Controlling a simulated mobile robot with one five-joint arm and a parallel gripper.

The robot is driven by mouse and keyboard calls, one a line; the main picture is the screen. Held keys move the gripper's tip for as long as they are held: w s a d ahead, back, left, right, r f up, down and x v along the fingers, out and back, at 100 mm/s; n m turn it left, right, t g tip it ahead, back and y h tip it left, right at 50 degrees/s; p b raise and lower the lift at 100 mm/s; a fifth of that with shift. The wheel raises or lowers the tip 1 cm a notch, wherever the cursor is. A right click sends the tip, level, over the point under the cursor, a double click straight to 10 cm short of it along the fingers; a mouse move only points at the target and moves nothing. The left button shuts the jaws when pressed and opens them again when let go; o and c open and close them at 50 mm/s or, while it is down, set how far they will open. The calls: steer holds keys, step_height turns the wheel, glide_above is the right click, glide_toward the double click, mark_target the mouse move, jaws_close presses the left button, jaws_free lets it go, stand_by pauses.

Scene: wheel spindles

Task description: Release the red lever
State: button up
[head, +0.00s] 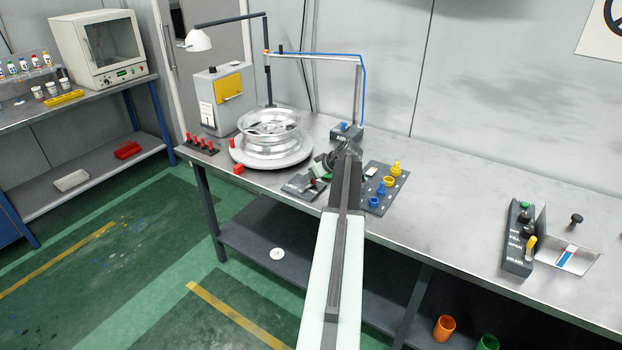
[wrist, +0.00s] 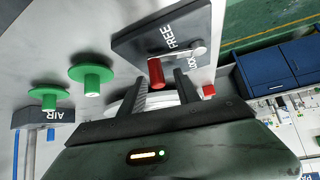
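The red lever (wrist: 155,72) shows in the wrist view as a red grip on a pale metal arm, on a dark plate (wrist: 135,45) lettered FREE and LOCK. The grip stands near the tips of my gripper (wrist: 162,80), between the lines of its two fingers. The fingers are apart, and I see no clear contact with the grip. In the head view my gripper (head: 328,163) is low over the bench, at the lever plate (head: 298,187), and the arm partly hides this spot. I cannot tell for sure which word the lever points to.
A metal wheel (head: 268,130) sits on a round turntable beside my gripper. A dark board (head: 398,188) with yellow and blue pieces lies to the right. An AIR box (head: 347,131) stands behind. Two green knobs (wrist: 91,79) show in the wrist view.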

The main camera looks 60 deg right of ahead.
jaws_close()
steer(key=shift+s+a+f+m+h, duration=0.1)
steer(key=shift+s+a+m+h, duration=0.1)
steer(key=shift+s+m+h, duration=0.25)
steer(key=shift+s+d+m+g+h, duration=0.1)
steer(key=shift+s+m+g+h, duration=0.2)
steer(key=shift+m+h, duration=0.4)
steer(key=shift+w, duration=0.1)
steer(key=shift+o, duration=0.7)
jaws_free()
